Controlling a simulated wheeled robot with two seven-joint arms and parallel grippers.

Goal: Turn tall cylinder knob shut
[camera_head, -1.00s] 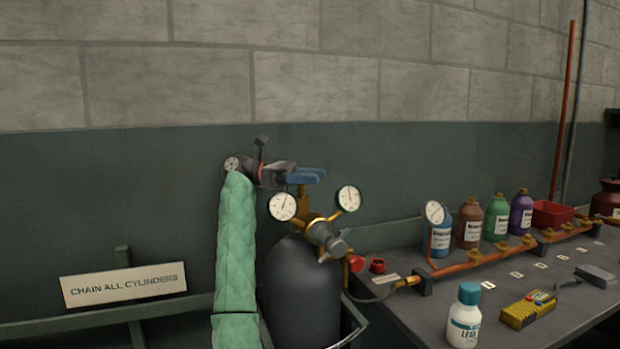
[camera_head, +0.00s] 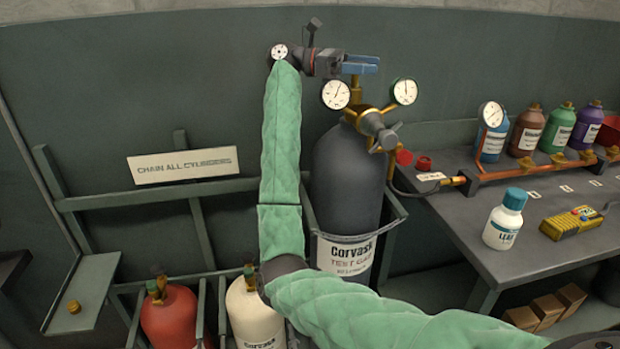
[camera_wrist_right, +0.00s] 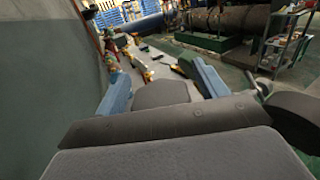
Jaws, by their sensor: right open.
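The tall dark grey cylinder (camera_head: 347,180), with a white "Corvask Test Gas" label, stands upright in a rack left of the bench. A brass valve stem (camera_head: 356,90) rises from its top, between two round gauges. My right gripper (camera_head: 361,66) reaches across with blue fingers right above the stem. The knob at the stem's top is not clearly visible; the fingers cover that spot. In the right wrist view the two blue fingers (camera_wrist_right: 160,85) stand apart, with a dark rounded shape between them. I cannot tell whether they touch the knob. My left gripper is out of view.
A regulator (camera_head: 378,130) with gauges projects from the cylinder's front right. The bench (camera_head: 470,215) holds a copper manifold, several bottles and a yellow meter (camera_head: 571,222). A red cylinder (camera_head: 170,318) and a cream cylinder (camera_head: 252,312) stand lower left. The wall is close behind.

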